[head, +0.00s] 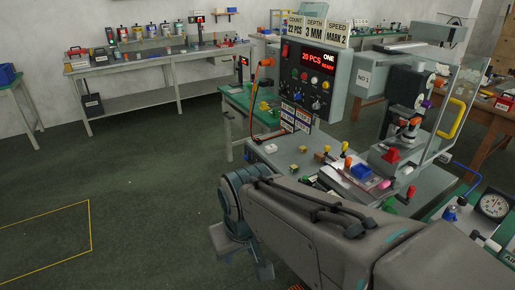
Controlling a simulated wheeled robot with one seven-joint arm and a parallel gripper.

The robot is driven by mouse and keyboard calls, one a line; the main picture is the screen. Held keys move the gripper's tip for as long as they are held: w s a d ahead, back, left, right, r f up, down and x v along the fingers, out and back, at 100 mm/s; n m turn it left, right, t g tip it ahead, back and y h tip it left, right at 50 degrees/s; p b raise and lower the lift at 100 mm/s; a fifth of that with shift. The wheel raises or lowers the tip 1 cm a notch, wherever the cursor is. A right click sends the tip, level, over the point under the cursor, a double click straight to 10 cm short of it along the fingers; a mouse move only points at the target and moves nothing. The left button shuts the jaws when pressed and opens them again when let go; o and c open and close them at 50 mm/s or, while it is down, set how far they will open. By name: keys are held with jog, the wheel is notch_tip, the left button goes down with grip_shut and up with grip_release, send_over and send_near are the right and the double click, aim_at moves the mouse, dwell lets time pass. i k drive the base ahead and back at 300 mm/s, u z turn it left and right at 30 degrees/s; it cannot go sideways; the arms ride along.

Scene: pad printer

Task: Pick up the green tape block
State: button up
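My gripper (243,256) hangs over the green floor at lower centre, left of the pad printer's table. Its two fingers look apart, with nothing visible between them. A small green piece (389,204) lies on the right part of the printer's table, just behind my forearm; I cannot tell if it is the green tape block. Small olive-green pieces (294,168) sit on the table's left part and are too small to identify. My gripper is clear of all of them. My forearm hides the table's front edge.
The pad printer (405,85) stands at right with its control panel (305,80). A blue block (361,171), a red knob (391,156) and other small parts crowd its table. A gauge (493,205) stands at far right. The floor at left is clear.

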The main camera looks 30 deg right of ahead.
aim_at(294, 168)
jog(key=i, duration=3.7)
jog(key=z, duration=4.15)
jog(key=i, duration=0.5)
jog(key=u, duration=0.1)
